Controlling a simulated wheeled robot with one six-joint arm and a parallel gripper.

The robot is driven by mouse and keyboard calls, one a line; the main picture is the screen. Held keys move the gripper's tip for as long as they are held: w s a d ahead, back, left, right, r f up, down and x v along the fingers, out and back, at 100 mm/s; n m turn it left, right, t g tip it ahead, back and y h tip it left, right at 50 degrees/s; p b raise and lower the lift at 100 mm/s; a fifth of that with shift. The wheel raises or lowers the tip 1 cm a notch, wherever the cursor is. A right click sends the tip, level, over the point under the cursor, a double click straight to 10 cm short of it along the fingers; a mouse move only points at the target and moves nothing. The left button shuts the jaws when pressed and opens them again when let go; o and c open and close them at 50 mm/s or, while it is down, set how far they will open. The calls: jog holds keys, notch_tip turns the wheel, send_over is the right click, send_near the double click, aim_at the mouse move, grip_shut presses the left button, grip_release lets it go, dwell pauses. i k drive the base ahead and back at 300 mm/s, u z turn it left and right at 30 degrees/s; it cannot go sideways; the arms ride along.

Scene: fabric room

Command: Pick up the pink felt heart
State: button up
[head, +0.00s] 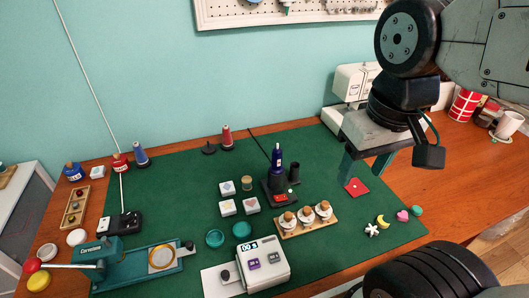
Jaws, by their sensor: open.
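The pink felt heart (402,215) is small and lies at the right side of the green mat (330,255). It sits between a yellow crescent moon (383,222) and a small teal round piece (417,211).
A white star-like piece (372,230) lies left of the moon. A wooden rack with corked jars (306,228) stands to the left. A white sewing machine (350,90) is behind. Bare table (460,190) lies to the right.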

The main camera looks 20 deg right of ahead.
aim_at(402, 216)
jog(key=k, duration=1)
jog(key=z, duration=2.2)
jog(key=i, duration=1.8)
jog(key=u, duration=2.25)
